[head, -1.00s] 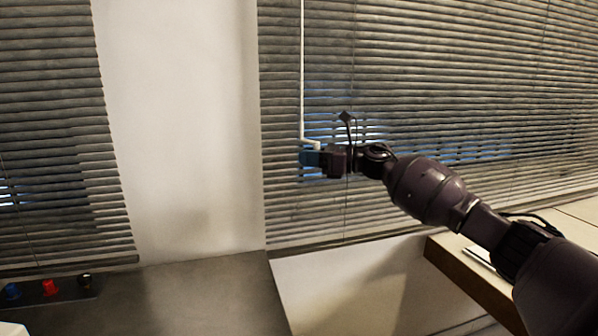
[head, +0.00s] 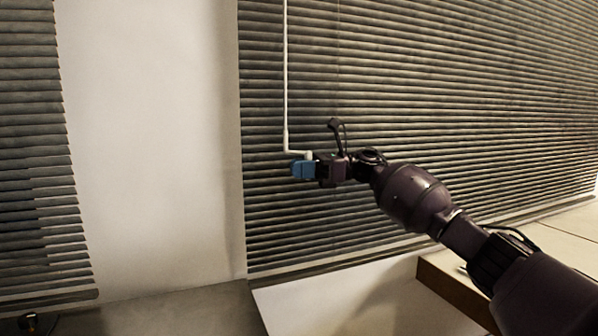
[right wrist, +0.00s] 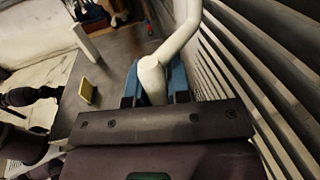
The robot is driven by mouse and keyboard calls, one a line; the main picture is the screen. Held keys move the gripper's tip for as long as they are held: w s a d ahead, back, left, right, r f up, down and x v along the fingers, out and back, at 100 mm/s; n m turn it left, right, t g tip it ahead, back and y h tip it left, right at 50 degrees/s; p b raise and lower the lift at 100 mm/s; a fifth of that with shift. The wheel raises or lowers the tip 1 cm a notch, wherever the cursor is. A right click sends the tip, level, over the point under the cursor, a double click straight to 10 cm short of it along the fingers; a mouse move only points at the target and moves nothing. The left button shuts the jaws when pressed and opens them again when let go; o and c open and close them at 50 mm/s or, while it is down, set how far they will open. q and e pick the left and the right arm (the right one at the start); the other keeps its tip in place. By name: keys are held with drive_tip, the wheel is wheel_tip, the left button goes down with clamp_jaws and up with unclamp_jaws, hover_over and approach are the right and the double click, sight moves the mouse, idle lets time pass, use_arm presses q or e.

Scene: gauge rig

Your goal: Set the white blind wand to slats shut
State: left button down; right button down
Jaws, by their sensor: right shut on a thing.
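The white blind wand (head: 286,90) hangs down in front of the right-hand blind (head: 400,90). Its lower end bends to the right into a short crank that meets my right gripper (head: 303,169). In the right wrist view the wand's white crank (right wrist: 165,58) runs between the blue fingertips of my right gripper (right wrist: 155,85), which are shut on it. The slats of this blind look closed, with no blue light showing between them. My left gripper is not in view.
A second blind (head: 30,160) hangs at the left, beyond a bare white wall strip (head: 150,130). A brown-edged counter (head: 445,290) lies below my right arm. A dark knob (head: 28,321) shows at the lower left.

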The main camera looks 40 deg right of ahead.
drive_tip(key=c, duration=1.1)
unclamp_jaws()
drive_tip(key=v, duration=1)
drive_tip(key=shift+s+d, duration=0.2)
drive_tip(key=shift+d, duration=0.15)
